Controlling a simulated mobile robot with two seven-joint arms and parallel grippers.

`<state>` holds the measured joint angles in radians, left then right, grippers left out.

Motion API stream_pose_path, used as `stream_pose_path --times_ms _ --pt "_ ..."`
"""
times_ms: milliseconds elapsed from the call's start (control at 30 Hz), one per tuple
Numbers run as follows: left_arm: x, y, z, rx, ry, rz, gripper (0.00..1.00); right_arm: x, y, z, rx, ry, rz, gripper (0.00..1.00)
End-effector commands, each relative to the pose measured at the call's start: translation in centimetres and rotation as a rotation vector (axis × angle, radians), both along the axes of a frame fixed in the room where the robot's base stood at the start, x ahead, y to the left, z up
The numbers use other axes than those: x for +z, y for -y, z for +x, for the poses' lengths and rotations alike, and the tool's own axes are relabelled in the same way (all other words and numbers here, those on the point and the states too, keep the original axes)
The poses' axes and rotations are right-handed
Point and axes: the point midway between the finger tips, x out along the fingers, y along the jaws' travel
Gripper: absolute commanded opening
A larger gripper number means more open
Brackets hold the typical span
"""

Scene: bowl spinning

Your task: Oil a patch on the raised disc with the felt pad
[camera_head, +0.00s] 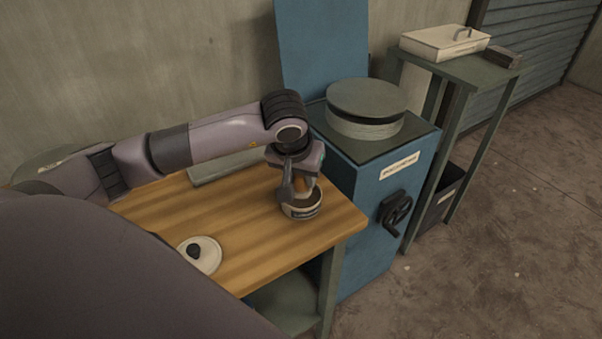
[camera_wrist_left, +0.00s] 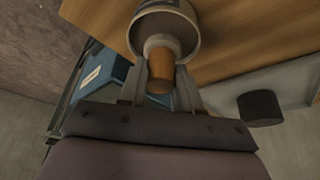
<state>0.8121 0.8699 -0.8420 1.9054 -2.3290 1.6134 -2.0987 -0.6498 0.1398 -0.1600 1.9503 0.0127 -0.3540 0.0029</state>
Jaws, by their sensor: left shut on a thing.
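My left gripper (camera_head: 302,187) is shut on the brown handle of the felt pad (camera_wrist_left: 161,66). The pad's pale end points into a round tin (camera_head: 302,208) on the wooden table; the tin also shows in the left wrist view (camera_wrist_left: 193,40). I cannot tell whether the pad touches what is inside. The raised disc (camera_head: 366,97) is grey-green and lies flat on top of a blue cabinet, right of and behind the gripper. No patch is distinct on it. My right gripper is not in view.
A pale lid with a black knob (camera_head: 209,261) lies on the wooden table (camera_head: 257,245). A grey tray (camera_head: 228,166) is at the table's back, and a black cylinder (camera_wrist_left: 260,107) shows there. The blue cabinet (camera_head: 362,215) has a black crank (camera_head: 395,212). A side stand holds a pale box (camera_head: 444,42).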

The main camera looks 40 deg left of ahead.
Motion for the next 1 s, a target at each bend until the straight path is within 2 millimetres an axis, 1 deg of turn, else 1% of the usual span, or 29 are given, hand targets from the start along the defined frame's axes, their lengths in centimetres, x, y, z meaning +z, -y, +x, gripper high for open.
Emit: stream_pose_path --times_ms 767,1000 --pt "-0.97 -0.02 0.02 0.000 0.001 0.000 0.08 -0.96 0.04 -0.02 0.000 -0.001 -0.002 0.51" --pt "-0.92 -0.01 0.01 0.000 0.001 0.000 0.08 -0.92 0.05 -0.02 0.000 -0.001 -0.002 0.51"
